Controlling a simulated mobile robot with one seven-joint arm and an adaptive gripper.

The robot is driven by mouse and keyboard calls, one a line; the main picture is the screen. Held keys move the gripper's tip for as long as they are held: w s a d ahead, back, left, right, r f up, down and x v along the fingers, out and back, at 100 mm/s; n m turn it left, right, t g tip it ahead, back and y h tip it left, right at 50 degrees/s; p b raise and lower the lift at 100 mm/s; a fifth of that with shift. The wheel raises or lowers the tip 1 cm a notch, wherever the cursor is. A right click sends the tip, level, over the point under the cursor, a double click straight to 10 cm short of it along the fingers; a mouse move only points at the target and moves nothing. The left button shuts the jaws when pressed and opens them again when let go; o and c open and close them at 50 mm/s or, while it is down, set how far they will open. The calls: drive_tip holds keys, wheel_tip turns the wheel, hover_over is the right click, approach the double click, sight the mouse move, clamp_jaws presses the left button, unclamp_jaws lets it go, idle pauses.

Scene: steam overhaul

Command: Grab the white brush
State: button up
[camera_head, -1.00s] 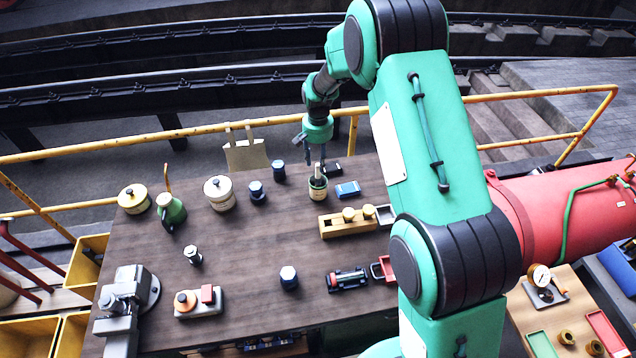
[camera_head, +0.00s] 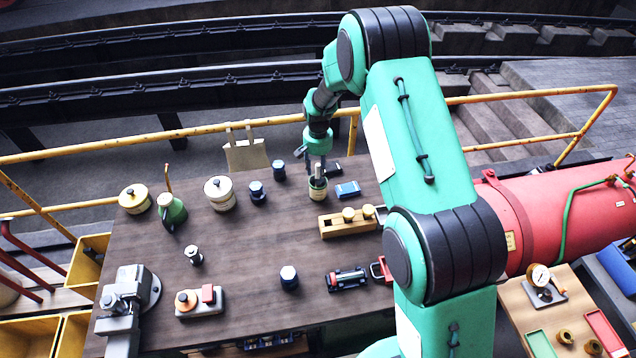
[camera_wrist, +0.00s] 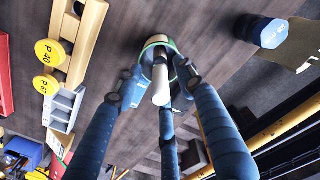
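The white brush (camera_wrist: 161,88) stands upright with its pale handle rising out of a cream cup with a green rim (camera_wrist: 148,50). In the head view the white brush (camera_head: 318,171) and the cup (camera_head: 318,190) are at the back of the workbench, right of its middle. My gripper (camera_head: 316,163) points down right over the cup. In the wrist view my gripper (camera_wrist: 158,77) has its blue fingers spread apart on both sides of the pale handle. It looks open, and I cannot tell whether any finger touches the handle. The brush's lower end is hidden in the cup.
A blue box (camera_head: 347,189) lies just right of the cup. Dark blue jars (camera_head: 279,170) stand to its left. A wooden block with round knobs (camera_head: 341,226) is in front. A yellow rail (camera_head: 230,123) runs behind the bench.

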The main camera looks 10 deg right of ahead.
sight(318, 175)
drive_tip(key=shift+f, duration=1.65)
clamp_jaws()
